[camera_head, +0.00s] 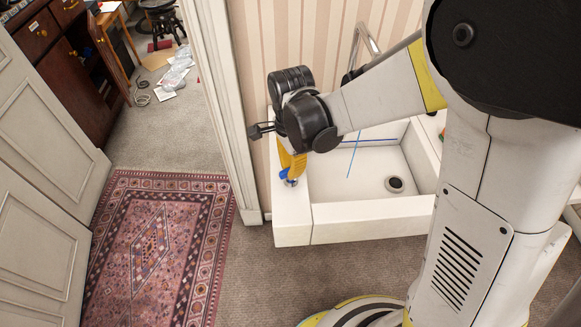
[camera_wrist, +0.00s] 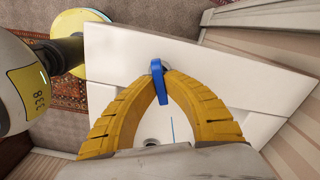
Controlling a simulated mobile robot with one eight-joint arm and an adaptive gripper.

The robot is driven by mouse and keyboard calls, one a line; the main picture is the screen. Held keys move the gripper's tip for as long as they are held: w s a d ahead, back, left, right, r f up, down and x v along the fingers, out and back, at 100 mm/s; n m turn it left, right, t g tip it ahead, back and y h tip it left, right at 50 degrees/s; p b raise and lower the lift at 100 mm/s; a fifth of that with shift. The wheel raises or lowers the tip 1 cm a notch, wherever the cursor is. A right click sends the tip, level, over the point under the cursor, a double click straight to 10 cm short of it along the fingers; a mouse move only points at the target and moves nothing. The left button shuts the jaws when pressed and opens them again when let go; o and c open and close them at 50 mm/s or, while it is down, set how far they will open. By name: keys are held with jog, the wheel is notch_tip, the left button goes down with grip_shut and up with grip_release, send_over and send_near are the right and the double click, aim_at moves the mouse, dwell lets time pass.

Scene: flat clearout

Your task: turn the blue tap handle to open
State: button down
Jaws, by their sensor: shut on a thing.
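The blue tap handle (camera_wrist: 156,82) shows between the yellow fingertips of my gripper (camera_wrist: 161,76) in the wrist view. My gripper is shut on it. In the head view my yellow gripper (camera_head: 292,161) points down at the left rim of the white sink (camera_head: 353,216). A small blue part of the handle (camera_head: 283,174) shows at its tips, beside a metal tap base (camera_head: 291,182). Most of the handle is hidden by the fingers in the head view. I cannot tell how far the handle is turned.
The basin has a dark drain (camera_head: 395,184) and thin blue lines across it. A curved metal pipe (camera_head: 366,38) rises behind. A door frame (camera_head: 226,110) stands close left of my gripper. A patterned rug (camera_head: 155,250) lies on the floor at left, beside white doors (camera_head: 45,150).

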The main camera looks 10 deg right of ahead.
jog(key=n, duration=0.4)
jog(key=shift+n, duration=0.3)
jog(key=shift+n+b, duration=0.3)
jog(key=shift+n, duration=0.7)
jog(key=n, duration=0.2)
jog(key=shift+n, duration=0.3)
jog(key=n, duration=0.3)
jog(key=shift+n, duration=0.4)
jog(key=c, duration=1.3)
grip_release()
jog(key=shift+c, duration=0.2)
